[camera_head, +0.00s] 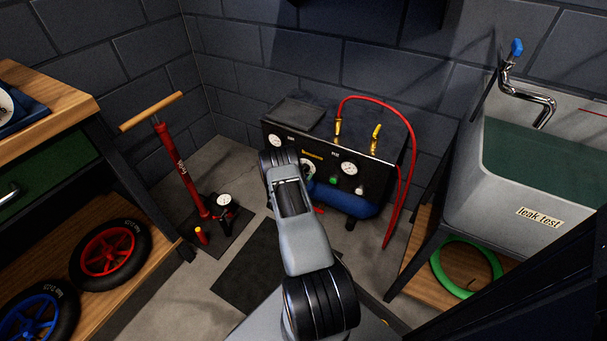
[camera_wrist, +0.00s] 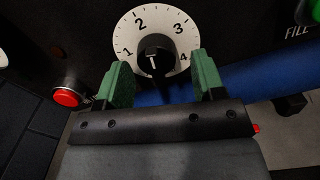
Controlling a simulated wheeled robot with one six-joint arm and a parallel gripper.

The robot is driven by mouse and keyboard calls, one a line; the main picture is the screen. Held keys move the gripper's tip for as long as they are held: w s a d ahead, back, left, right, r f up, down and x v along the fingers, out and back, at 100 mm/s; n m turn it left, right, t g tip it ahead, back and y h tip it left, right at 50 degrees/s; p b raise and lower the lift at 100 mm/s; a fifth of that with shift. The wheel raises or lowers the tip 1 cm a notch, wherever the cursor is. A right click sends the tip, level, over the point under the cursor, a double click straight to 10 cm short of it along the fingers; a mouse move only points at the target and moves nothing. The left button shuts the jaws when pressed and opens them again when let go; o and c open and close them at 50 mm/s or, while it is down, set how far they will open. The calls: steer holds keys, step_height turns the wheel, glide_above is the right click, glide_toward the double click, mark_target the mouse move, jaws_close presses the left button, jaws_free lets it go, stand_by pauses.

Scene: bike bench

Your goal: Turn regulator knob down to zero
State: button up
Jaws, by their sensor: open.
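The regulator knob (camera_wrist: 154,58) is black with a pale pointer mark, in the middle of a white dial (camera_wrist: 128,32) numbered 1 to 4. In the wrist view the pale mark shows on the lower part of the knob; I cannot tell the exact setting. My gripper (camera_wrist: 160,77) has green fingers standing apart, one on each side of the knob's lower part, with gaps visible. In the head view my arm covers the left part of the compressor panel (camera_head: 375,175), and my gripper's fingers are hidden there.
A red button (camera_wrist: 67,97) is left of the dial; a green button lies near the "FILL" label (camera_wrist: 297,32). A red hose (camera_head: 411,165) loops over the panel's right side. A red floor pump (camera_head: 181,172) stands left, a leak test sink (camera_head: 500,195) right.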

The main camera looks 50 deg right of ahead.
steer(key=shift+w+d, duration=0.15)
steer(key=shift+d, duration=0.05)
steer(key=c, duration=0.9)
steer(key=shift+o, duration=0.2)
